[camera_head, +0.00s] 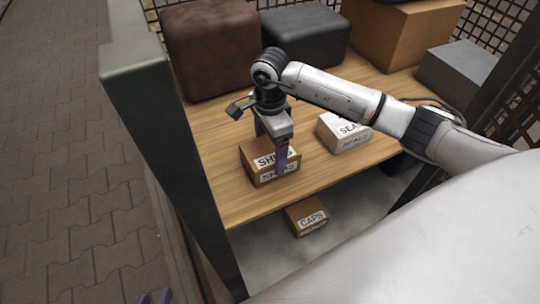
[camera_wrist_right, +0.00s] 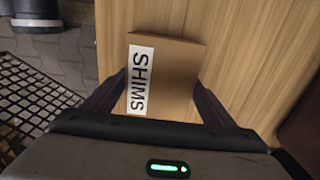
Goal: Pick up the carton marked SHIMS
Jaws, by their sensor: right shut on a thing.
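The carton marked SHIMS (camera_head: 262,166) is a small brown box with a white label, on the wooden shelf near its front left edge. My right gripper (camera_head: 270,150) reaches down over it and is shut on it, one finger on the near side. In the right wrist view the SHIMS carton (camera_wrist_right: 172,80) lies between the two fingers (camera_wrist_right: 160,92). I see no clear gap between carton and shelf. Only purple fingertips of my left gripper (camera_head: 155,297) show at the bottom left edge; whether it is open or shut I cannot tell.
A white SEALS carton (camera_head: 345,138) stands to the right on the wooden shelf (camera_head: 215,130). A CAPS carton (camera_head: 307,217) sits on the lower level. Large brown, dark and orange boxes (camera_head: 400,35) fill the back. A dark post (camera_head: 165,150) stands at the left.

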